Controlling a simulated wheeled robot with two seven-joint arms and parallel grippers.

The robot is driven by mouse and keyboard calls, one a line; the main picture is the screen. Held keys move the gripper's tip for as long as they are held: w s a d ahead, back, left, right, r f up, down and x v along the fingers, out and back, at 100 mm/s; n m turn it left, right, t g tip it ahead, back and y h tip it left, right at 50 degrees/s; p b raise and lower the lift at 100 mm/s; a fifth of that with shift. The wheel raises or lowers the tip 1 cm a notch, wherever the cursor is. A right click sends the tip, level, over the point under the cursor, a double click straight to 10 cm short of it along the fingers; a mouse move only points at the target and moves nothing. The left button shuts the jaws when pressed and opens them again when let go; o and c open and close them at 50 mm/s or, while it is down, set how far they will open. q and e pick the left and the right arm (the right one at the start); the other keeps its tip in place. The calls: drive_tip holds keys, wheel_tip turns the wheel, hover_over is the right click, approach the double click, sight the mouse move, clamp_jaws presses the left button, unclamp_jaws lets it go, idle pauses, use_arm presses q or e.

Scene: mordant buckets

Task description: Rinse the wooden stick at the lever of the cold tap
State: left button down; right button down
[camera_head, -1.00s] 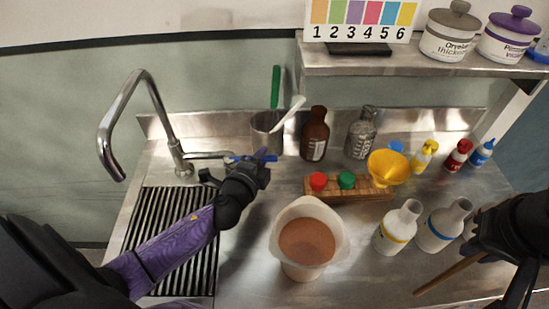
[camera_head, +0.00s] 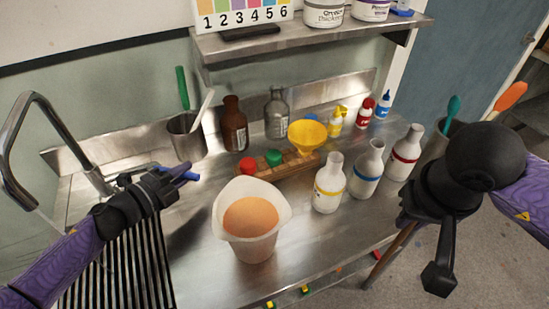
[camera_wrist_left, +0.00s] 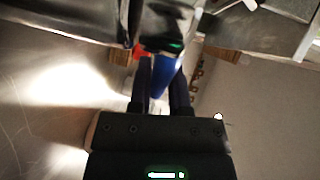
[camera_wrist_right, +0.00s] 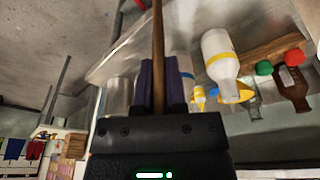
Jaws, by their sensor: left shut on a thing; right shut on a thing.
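The metal tap (camera_head: 62,130) with its curved spout stands at the left over the ribbed drain. Its blue-ended lever (camera_head: 180,173) shows at my left gripper (camera_head: 165,183). In the left wrist view the blue lever (camera_wrist_left: 164,76) lies between the two fingers, which are shut on it. I see no water stream. My right gripper (camera_head: 408,216) is beyond the counter's right front edge, shut on the wooden stick (camera_head: 392,253). The stick slants down past the edge, far from the tap. The right wrist view shows the stick (camera_wrist_right: 158,45) between the fingers.
A pitcher of orange-brown liquid (camera_head: 251,240) stands mid-counter, between the tap and my right gripper. White bottles (camera_head: 329,187), a yellow funnel (camera_head: 306,137) and a wooden rack (camera_head: 281,172) stand right of and behind it. A metal pot (camera_head: 187,140) stands near the lever. The shelf (camera_head: 330,42) overhangs the back.

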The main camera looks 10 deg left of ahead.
use_arm(q)
drive_tip(key=shift+s+m+h, duration=0.2)
drive_tip(key=shift+m+h, duration=0.1)
use_arm(e)
drive_tip(key=shift+f, duration=0.15)
use_arm(q)
drive_tip(key=c, duration=0.6)
unclamp_jaws()
drive_tip(key=shift+w, duration=0.15)
use_arm(e)
drive_tip(key=shift+w, duration=0.1)
use_arm(q)
drive_tip(key=p+v, duration=0.2)
drive_tip(key=v, duration=1)
drive_tip(key=shift+a+r, duration=0.1)
drive_tip(key=shift+r, duration=0.1)
use_arm(e)
wheel_tip(320, 180, up, 3)
drive_tip(key=shift+f, duration=0.2)
